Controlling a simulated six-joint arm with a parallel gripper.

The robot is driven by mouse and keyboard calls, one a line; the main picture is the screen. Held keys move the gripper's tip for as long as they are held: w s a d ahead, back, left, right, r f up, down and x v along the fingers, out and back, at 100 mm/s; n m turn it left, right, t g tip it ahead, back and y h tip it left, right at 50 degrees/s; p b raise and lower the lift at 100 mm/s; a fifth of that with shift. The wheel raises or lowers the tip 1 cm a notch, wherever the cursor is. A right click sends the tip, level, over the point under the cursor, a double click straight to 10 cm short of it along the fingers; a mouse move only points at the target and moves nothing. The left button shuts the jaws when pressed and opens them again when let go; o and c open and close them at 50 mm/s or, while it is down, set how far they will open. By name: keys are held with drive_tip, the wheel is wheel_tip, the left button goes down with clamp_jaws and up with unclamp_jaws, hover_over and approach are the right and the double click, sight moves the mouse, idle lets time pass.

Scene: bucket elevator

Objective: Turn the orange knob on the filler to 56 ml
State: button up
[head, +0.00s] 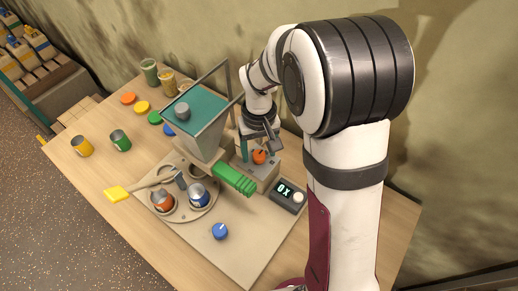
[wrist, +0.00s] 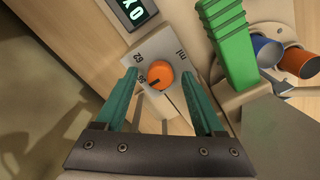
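The orange knob (head: 259,156) sits on the filler's base, below the teal-rimmed hopper (head: 205,108). In the wrist view the knob (wrist: 160,75) is round with a dark mark at its lower left, on a pale dial plate (wrist: 146,60) marked "ml" and with numbers that are hard to read, one near the dark mark. My gripper (wrist: 165,85) is open, its two teal fingers on either side of the knob with gaps showing. In the head view my gripper (head: 258,140) is just above the knob and partly hides the filler.
A green ribbed handle (head: 234,179) is close to the knob, also in the wrist view (wrist: 234,50). A small display box (head: 288,196) stands to the right. Blue (head: 198,195) and orange (head: 163,201) cans stand on a round plate. Other cans and coloured lids are at left.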

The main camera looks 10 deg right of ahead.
sight(259, 155)
wheel_tip(259, 155, up, 16)
idle(0.4)
drive_tip(key=shift+s+f, duration=0.1)
